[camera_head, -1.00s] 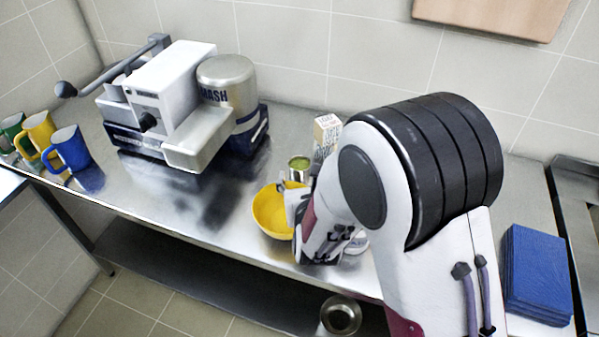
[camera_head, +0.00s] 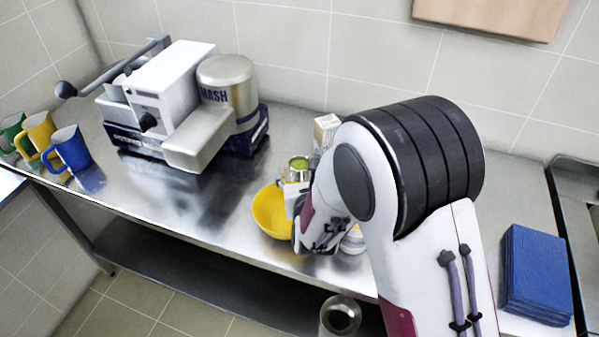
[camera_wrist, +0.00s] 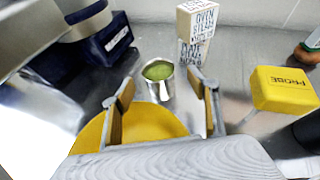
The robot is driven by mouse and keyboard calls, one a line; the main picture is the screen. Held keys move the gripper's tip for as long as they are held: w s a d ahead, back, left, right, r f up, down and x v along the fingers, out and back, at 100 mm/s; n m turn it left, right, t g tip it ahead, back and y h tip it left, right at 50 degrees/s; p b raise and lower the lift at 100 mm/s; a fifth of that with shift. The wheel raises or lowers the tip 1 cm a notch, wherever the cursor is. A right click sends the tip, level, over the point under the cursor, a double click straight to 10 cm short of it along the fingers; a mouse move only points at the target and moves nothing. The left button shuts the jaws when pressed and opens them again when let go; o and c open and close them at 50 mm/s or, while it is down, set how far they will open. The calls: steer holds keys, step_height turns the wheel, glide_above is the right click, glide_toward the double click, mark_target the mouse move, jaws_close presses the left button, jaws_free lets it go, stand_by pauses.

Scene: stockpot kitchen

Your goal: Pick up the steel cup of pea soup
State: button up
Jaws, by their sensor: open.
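The steel cup of pea soup (camera_wrist: 159,88) stands on the steel counter with green soup showing at its top. It lies ahead of and between the two open fingers of my gripper (camera_wrist: 160,95) in the wrist view. In the head view the cup (camera_head: 298,171) shows just beyond my gripper (camera_head: 297,200), whose fingers are partly hidden by my arm. I cannot tell whether a finger touches the cup.
A yellow bowl (camera_wrist: 148,125) sits under and beside my left finger. A printed carton (camera_wrist: 196,38) stands just behind the cup, and a yellow probe box (camera_wrist: 285,90) lies to the right. The masher machine (camera_head: 185,105) stands left. A blue stack (camera_head: 535,272) lies far right.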

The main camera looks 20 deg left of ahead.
mark_target(299, 161)
steer(key=shift+w, duration=0.1)
steer(key=shift+x, duration=2.55)
steer(key=shift+f, duration=0.1)
steer(key=c, duration=1.3)
